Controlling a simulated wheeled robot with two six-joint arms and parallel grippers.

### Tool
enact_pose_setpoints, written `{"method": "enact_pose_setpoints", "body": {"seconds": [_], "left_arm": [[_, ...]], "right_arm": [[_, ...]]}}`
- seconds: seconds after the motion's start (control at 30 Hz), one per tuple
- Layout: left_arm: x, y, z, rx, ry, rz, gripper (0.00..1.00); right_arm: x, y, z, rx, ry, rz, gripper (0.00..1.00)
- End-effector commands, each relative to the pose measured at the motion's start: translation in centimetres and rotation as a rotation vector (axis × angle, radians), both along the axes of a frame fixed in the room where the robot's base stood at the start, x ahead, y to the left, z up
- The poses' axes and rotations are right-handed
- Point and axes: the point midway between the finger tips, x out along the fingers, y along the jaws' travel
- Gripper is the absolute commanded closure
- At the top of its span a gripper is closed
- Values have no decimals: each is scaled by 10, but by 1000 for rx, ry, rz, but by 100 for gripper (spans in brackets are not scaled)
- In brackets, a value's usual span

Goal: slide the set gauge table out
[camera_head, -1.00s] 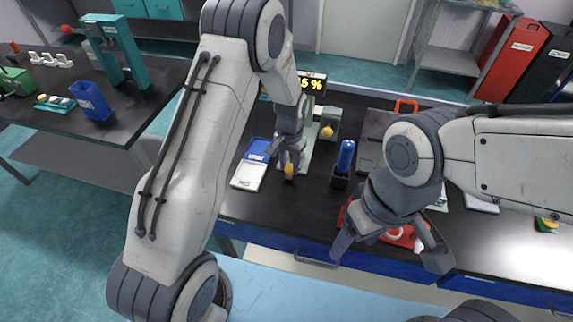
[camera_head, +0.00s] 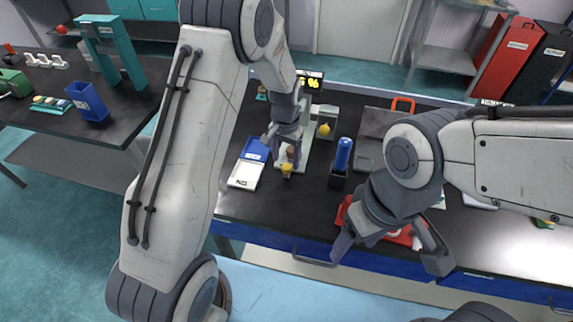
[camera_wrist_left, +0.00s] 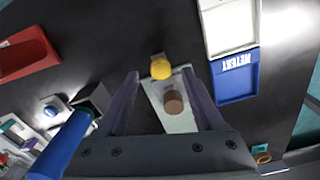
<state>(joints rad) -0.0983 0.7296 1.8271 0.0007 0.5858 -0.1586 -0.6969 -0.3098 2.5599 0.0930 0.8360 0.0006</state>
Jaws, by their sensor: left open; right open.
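The set gauge (camera_head: 314,110) stands on the dark bench, with a lit display on top. Its table, a pale narrow plate (camera_wrist_left: 184,122), reaches toward the bench front with a yellow knob (camera_head: 287,168) at its front end. A brown cylindrical piece (camera_wrist_left: 173,102) sits on the plate behind the knob (camera_wrist_left: 160,67). My left gripper (camera_head: 283,150) is open above the plate. In the left wrist view its fingers (camera_wrist_left: 160,82) lie to either side of the plate, apart from the knob. My right gripper (camera_head: 392,250) is open and empty, over the bench front edge.
A blue cylinder in a dark holder (camera_head: 343,155) stands to the right. A second yellow knob (camera_head: 324,130) is on the gauge. A red tray (camera_head: 402,237) lies behind my right gripper.

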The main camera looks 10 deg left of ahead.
Motion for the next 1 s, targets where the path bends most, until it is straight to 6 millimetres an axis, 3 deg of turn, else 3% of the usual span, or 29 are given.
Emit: {"method": "enact_pose_setpoints", "body": {"seconds": [0.2,0.4,1.0], "left_arm": [[1,-1,43,-1,-4,-1,31],[0,-1,67,-1,-2,-1,31],[-3,-4,74,-1,-1,-7,31]], "right_arm": [[0,0,-11,0,0,1,31],[0,0,-14,0,0,1,31],[0,0,-14,0,0,1,31]]}}
